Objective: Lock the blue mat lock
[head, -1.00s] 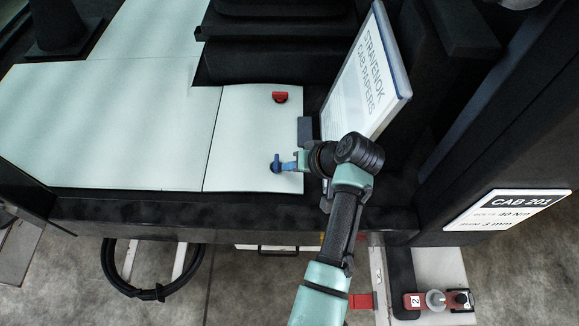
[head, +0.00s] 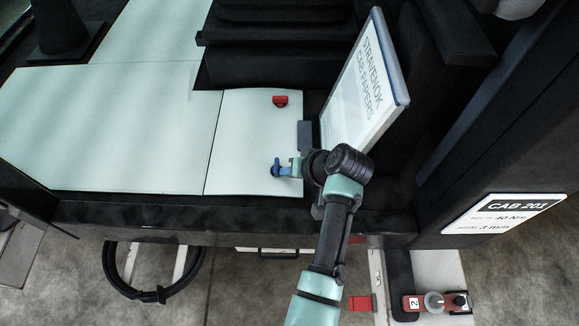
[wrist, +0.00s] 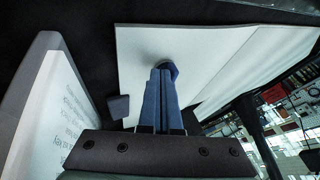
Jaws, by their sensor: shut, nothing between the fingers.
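The blue mat lock (head: 276,168) is a small blue knob on the front right part of the pale mat panel (head: 240,140). My gripper (head: 285,169) reaches it from the right, with its fingertips at or very near the lock; the head view does not clearly show contact. In the wrist view, my gripper's blue-grey fingers (wrist: 160,80) are together and point at the blue lock (wrist: 170,68), which is mostly hidden behind their tips. The fingers are shut with nothing between them. A red lock (head: 280,101) sits farther back on the same panel.
A small dark block (head: 305,135) stands at the panel's right edge. The pale mat left of the lock is clear.

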